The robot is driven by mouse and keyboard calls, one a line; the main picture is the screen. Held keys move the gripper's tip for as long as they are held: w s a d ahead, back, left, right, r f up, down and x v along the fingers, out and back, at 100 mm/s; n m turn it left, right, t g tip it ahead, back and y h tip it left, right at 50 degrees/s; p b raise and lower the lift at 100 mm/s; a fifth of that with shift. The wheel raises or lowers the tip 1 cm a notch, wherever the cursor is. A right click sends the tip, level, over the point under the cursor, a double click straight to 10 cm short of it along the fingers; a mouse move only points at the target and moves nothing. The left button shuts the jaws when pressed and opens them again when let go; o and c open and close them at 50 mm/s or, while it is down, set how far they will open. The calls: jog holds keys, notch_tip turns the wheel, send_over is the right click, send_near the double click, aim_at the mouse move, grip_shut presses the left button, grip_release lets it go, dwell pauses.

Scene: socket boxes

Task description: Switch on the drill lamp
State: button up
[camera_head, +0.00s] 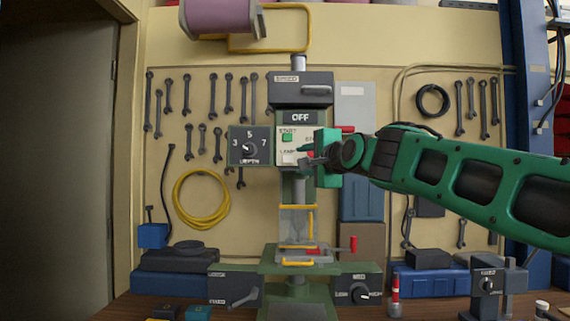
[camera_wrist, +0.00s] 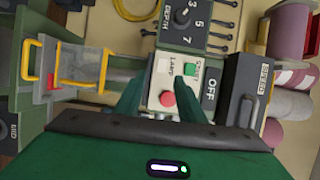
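The drill press (camera_head: 300,90) stands against the back wall with an "OFF" display on its head. Its white control panel (camera_head: 285,143) carries a green START button (camera_head: 287,137) and a LAMP label with a pale switch (camera_head: 289,159) below it. My gripper (camera_head: 306,157) reaches in from the right, close in front of the panel's lower right. In the wrist view, my gripper (camera_wrist: 158,90) is open and empty, its two fingers apart. The LAMP label, the green button (camera_wrist: 190,69) and a red button (camera_wrist: 167,98) show at or between the fingertips. I cannot tell whether a finger touches the panel.
A depth dial (camera_head: 249,146) sits left of the panel. A yellow guard (camera_head: 298,225) and a red-handled vise (camera_head: 340,246) are below my gripper. Wrenches hang on the wall. Blue cases and a red-topped bottle (camera_head: 395,296) are on the bench.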

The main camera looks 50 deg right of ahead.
aim_at(287, 159)
jog(key=x, duration=1)
jog(key=shift+w+d+r, duration=0.25)
jog(key=shift+w+r, duration=0.05)
jog(key=shift+r, duration=0.05)
grip_shut()
